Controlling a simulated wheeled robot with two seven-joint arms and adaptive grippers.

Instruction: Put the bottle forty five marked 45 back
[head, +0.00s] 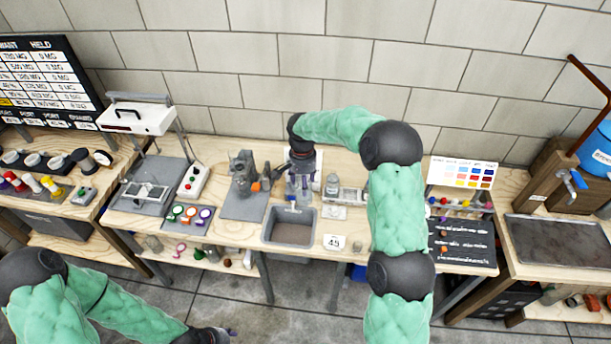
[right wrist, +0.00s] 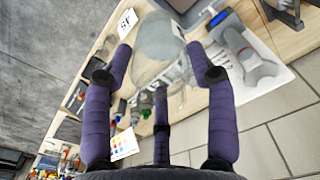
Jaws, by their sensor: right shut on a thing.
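My right gripper (head: 301,178) reaches down behind the grey basin. In the right wrist view its purple fingers (right wrist: 165,72) are closed around a clear, see-through bottle (right wrist: 160,38). In the head view that bottle is mostly hidden by the gripper and hard to make out. No number on it is readable. A white card marked 45 (head: 334,242) lies at the bench's front edge, right of the basin; it also shows in the right wrist view (right wrist: 127,22). My left gripper (head: 222,333) is low at the bottom edge, away from the bench, its fingers too small to judge.
The grey basin (head: 267,238) is sunk in the middle bench. A grey stand (head: 243,175) is to its left. A small clear jar (head: 332,184) and a boxy item (head: 348,196) are to the gripper's right. A black board (head: 462,243) lies at the bench's right end.

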